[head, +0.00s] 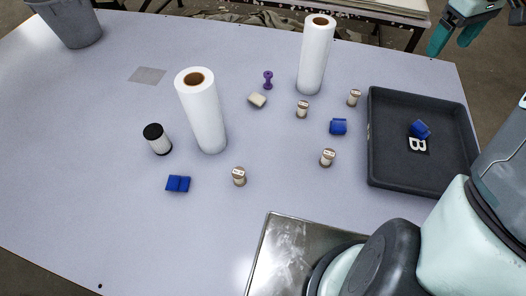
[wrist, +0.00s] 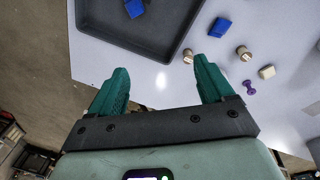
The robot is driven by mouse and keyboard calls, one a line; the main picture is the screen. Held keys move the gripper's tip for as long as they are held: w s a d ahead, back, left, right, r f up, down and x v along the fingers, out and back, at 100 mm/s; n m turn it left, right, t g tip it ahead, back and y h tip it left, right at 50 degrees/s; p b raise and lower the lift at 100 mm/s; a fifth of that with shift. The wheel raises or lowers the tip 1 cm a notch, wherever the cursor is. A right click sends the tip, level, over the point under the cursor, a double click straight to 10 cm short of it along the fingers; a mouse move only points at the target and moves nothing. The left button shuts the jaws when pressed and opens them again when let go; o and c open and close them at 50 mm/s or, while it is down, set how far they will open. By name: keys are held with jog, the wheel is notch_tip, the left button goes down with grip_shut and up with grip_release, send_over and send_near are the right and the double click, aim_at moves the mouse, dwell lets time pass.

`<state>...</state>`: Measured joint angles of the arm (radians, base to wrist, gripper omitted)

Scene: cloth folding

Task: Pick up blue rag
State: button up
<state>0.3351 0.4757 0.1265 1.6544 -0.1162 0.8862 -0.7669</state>
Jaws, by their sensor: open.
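Three folded blue rags show in the head view. One blue rag (head: 178,184) lies at the front left of the table, and another blue rag (head: 338,127) lies left of the black tray (head: 374,140). A third blue rag (head: 420,129) lies inside the tray, beside a label with a white "B" (head: 417,144). In the wrist view, one blue rag (wrist: 220,27) is on the table and one blue rag (wrist: 134,9) is in the tray. My gripper (head: 455,38) is at the far right corner, beyond the tray. Its teal fingers (wrist: 160,66) are apart with nothing between them.
Two white paper rolls (head: 204,112) (head: 314,58) stand upright. Several small spools (head: 239,176), a black-capped jar (head: 158,140), a beige block (head: 257,99) and a purple dumbbell-shaped piece (head: 268,80) are spread about. A grey bin (head: 72,22) is at the back left. The table's left side is mostly clear.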

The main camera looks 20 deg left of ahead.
jog(key=s+a+r+m+t, duration=0.1)
jog(key=s+a+r+m, duration=0.1)
jog(key=s+a+r, duration=0.65)
jog(key=s+a+r+m+t, duration=0.2)
jog(key=s+a+r, duration=0.25)
jog(key=s, duration=0.65)
jog(key=s+m+t, duration=0.1)
jog(key=s+m, duration=0.2)
jog(key=s, duration=0.8)
jog(key=w+a+f+n+g+y, duration=0.1)
jog(key=w+a+f+n+g, duration=0.1)
jog(key=w+a+f+n, duration=0.45)
jog(key=n+g+y, duration=0.1)
jog(key=n+g, duration=0.3)
jog(key=n, duration=1)
send_near(176, 182)
notch_tip(176, 182, down, 3)
jog(key=shift+s+d+f+y, duration=0.1)
jog(key=shift+d+y, duration=0.05)
jog(key=shift+y, duration=0.15)
jog(key=f, duration=0.2)
jog(key=a+f, duration=0.1)
jog(key=f, duration=0.2)
jog(key=shift+s+a+f, duration=0.1)
jog(key=shift+a+f, duration=0.05)
jog(key=shift+f, duration=0.1)
jog(key=c, duration=1.1)
